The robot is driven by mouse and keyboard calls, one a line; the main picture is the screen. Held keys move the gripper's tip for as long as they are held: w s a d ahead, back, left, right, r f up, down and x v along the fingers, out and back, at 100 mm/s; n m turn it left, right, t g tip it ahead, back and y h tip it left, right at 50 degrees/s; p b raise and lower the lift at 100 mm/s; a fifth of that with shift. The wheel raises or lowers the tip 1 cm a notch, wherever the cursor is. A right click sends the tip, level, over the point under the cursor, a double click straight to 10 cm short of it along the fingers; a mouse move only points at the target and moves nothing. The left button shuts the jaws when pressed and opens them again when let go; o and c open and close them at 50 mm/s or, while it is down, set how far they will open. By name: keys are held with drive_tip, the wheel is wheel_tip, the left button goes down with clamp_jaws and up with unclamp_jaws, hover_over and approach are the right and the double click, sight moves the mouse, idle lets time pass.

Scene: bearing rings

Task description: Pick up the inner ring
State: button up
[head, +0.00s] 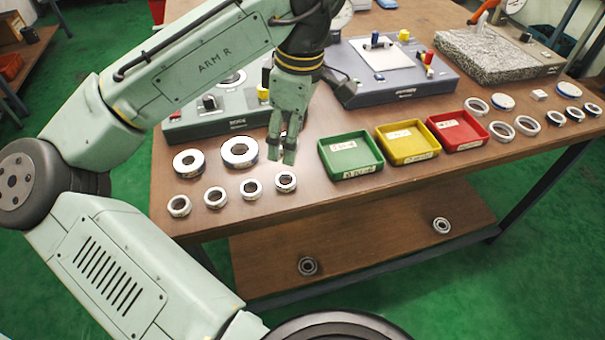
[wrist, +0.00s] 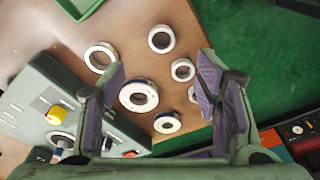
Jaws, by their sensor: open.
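Several pale metal rings lie on the brown table; I cannot tell which one the task calls the inner ring. At the front left are smaller rings, among them one near my gripper (head: 286,182) and others to its left (head: 251,189) (head: 215,197) (head: 179,206). Behind them lie two larger, wider rings (head: 239,152) (head: 188,162). My gripper (head: 281,153) points down above the table, behind the nearest small ring, open and empty. In the wrist view, a thick ring (wrist: 138,104) and smaller rings (wrist: 183,70) (wrist: 167,122) appear between or near the spread fingers, below them.
Green (head: 351,172), yellow (head: 408,158) and red (head: 458,146) trays stand right of my gripper, apparently empty. More rings (head: 527,125) lie at the right end. Instrument boxes (head: 390,92) and a granite block (head: 485,72) stand behind. Two bearings (head: 308,266) (head: 441,225) lie on the lower shelf.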

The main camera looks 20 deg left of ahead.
hover_over(285, 184)
drive_tip(key=f, duration=0.5)
drive_tip(key=shift+d, duration=0.35)
drive_tip(key=shift+a+f+p, duration=0.15)
drive_tip(key=shift+f+p, duration=0.5)
drive_tip(key=shift+f, duration=2.2)
drive_tip(key=shift+c, duration=0.4)
drive_tip(key=c, duration=1.2)
drive_tip(key=shift+o, duration=0.2)
drive_tip(key=shift+r, duration=0.1)
